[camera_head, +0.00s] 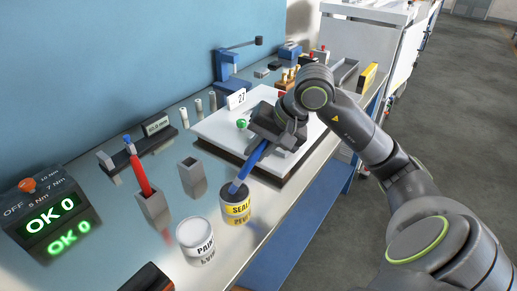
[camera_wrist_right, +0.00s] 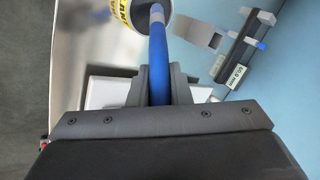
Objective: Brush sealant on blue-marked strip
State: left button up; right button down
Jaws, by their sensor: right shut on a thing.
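My right gripper (camera_head: 268,141) is shut on the blue handle of a brush (camera_head: 254,163). The brush slants down to the left, and its lower end is at the mouth of the yellow-and-white sealant can (camera_head: 237,211); its bristles are hidden. In the right wrist view the jaws (camera_wrist_right: 157,85) clasp the blue handle (camera_wrist_right: 158,55), with the can (camera_wrist_right: 128,12) at the top edge. A white board (camera_head: 220,127) lies behind the can, partly covered by my gripper. I cannot make out a blue-marked strip. My left gripper is not in view.
A white paint can (camera_head: 195,236) stands left of the sealant can. A grey holder (camera_head: 153,206) has a red-handled brush (camera_head: 138,172); an empty grey holder (camera_head: 191,177) is nearby. An OK 0 display (camera_head: 50,213), blue clamp (camera_head: 228,68) and small parts line the wall.

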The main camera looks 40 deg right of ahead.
jog(key=shift+f+b, duration=0.1)
jog(key=shift+b, duration=0.3)
dwell(0.9)
dwell(0.4)
jog(key=shift+r+p, duration=1.3)
jog(key=shift+r, duration=2.25)
jog(key=s+a+f+n+g+y, duration=0.2)
jog(key=s+a+f+n+g, duration=0.2)
jog(key=s+a+f+n, duration=0.3)
jog(key=shift+a+f+n, duration=0.55)
jog(key=shift+a+n, duration=0.25)
jog(key=shift+a, duration=0.45)
jog(key=shift+d, duration=0.1)
